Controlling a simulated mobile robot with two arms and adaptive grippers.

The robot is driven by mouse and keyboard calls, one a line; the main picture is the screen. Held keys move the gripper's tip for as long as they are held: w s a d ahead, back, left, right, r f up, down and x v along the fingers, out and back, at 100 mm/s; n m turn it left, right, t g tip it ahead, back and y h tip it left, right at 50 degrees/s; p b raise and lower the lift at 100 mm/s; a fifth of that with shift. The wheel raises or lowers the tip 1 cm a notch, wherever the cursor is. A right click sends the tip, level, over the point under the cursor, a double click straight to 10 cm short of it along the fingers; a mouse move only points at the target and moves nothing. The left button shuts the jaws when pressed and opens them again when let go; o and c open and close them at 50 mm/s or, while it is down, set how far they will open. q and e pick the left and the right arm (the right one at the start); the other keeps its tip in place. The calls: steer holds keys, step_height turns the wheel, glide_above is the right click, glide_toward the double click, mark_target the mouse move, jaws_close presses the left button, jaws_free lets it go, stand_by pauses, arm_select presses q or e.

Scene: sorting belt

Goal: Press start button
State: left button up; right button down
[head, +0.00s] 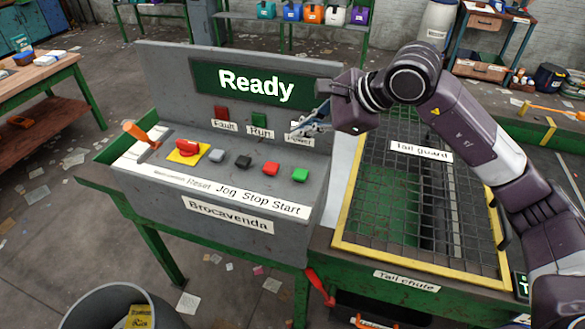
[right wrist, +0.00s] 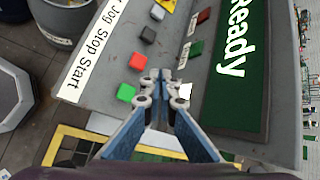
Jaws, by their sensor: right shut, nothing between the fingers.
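The green start button (head: 300,175) is at the right end of the button row on the grey console (head: 225,185), above the word "Start". It also shows in the right wrist view (right wrist: 126,92). My right gripper (head: 296,131) is shut and empty. In the head view it is above and behind the green button, in front of the lamp labels, apart from the button. In the right wrist view its fingertips (right wrist: 159,88) are to the right of the green button. My left gripper is not in view.
Beside the green button are a red stop button (head: 270,169), a black jog button (head: 242,162) and a grey reset button (head: 217,156). A red knob on yellow (head: 187,150) and an orange lever (head: 136,131) stand left. The screen (head: 256,84) reads "Ready". A yellow-framed tail guard (head: 420,255) lies right.

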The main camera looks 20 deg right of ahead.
mark_target(303, 174)
steer(key=f+b, duration=0.2)
steer(key=f, duration=0.2)
steer(key=shift+s, duration=0.2)
step_height(303, 174, down, 4)
steer(key=b, duration=0.2)
steer(key=shift+d+r+b, duration=0.1)
steer(key=shift+b, duration=0.25)
steer(key=shift+w+f+b, duration=0.1)
steer(key=shift+f+b, duration=0.35)
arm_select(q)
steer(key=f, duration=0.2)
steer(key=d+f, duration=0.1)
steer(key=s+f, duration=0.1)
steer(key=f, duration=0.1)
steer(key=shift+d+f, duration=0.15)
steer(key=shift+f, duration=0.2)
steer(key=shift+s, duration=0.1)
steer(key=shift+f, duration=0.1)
arm_select(e)
steer(key=shift+f, duration=0.1)
arm_select(q)
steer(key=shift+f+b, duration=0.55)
steer(key=shift+b, duration=0.1)
arm_select(e)
steer(key=shift+f, duration=0.35)
